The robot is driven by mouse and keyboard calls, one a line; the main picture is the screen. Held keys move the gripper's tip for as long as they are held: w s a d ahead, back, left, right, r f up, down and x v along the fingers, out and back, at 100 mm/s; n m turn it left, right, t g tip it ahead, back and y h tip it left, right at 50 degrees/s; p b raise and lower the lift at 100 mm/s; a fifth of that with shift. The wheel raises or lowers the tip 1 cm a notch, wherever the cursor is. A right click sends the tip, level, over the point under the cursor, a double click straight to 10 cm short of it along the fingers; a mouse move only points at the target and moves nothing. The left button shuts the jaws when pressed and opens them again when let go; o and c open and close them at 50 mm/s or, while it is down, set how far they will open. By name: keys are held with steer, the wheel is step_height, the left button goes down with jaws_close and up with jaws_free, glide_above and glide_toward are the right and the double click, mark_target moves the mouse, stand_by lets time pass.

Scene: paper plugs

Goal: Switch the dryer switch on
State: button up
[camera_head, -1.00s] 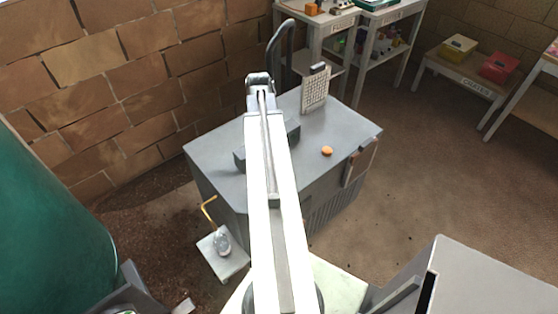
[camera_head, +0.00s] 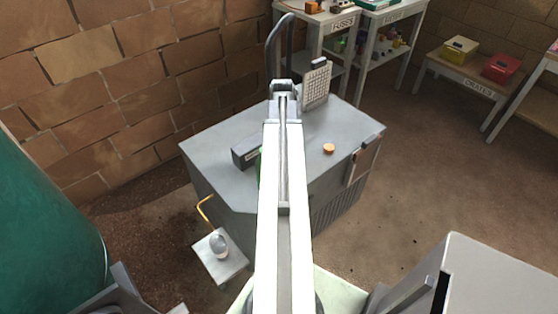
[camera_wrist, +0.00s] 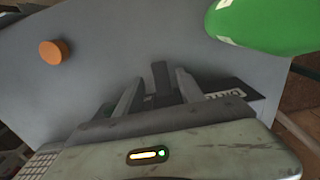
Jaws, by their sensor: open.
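A dark upright lever (camera_wrist: 160,78), which looks like the dryer switch, stands between the fingers of my gripper (camera_wrist: 157,88) in the wrist view. The gripper is open, with one finger on either side of the lever; I cannot tell whether either touches it. A black plate with partly hidden pale lettering (camera_wrist: 235,92) lies behind the right finger. The grey cabinet (camera_head: 215,150) carries a dark low box (camera_head: 244,152) on its top in the head view. My arm hides the gripper and the lever there.
A rounded green thing (camera_wrist: 265,22) is close to the gripper at upper right. An orange knob (camera_wrist: 54,51) sits on the cabinet top, also seen in the head view (camera_head: 329,148). A gridded panel (camera_head: 316,87) stands at the cabinet's back. Floor to the right is clear.

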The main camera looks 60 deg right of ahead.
steer(key=shift+f, duration=0.1)
steer(key=shift+f+b, duration=1.9)
steer(key=shift+f, duration=0.05)
steer(key=c, duration=0.8)
